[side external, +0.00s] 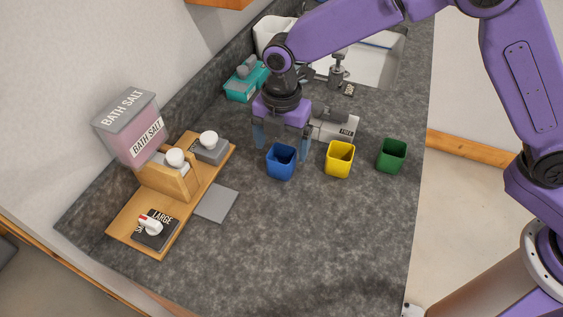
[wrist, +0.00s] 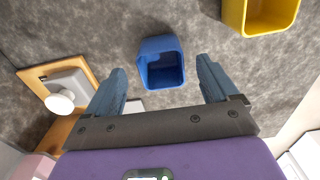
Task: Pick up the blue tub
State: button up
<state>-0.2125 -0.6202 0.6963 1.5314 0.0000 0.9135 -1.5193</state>
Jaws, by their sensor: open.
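The blue tub (side external: 281,162) is a small square open-topped tub standing upright on the grey stone counter. It also shows in the wrist view (wrist: 160,62), above and between the fingertips. My gripper (side external: 280,145) is open and hangs just behind the blue tub, fingers pointing down. In the wrist view my gripper (wrist: 159,75) has its two blue-grey fingers spread wide, with nothing held. The tub looks empty. I cannot tell exactly how far the fingertips are above the counter.
A yellow tub (side external: 340,160) and a green tub (side external: 391,155) stand to the right. A wooden dispenser stand (side external: 187,205) with a bath salt box (side external: 130,128) is left, near a grey square (side external: 216,203). A grey box (side external: 334,127) lies behind. The front counter is clear.

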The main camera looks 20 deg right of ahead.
aim_at(282, 157)
jog(key=shift+d+f, duration=0.1)
jog(key=shift+f, duration=2.3)
jog(key=c, duration=1)
jog(key=shift+c, duration=0.2)
jog(key=shift+r, duration=0.1)
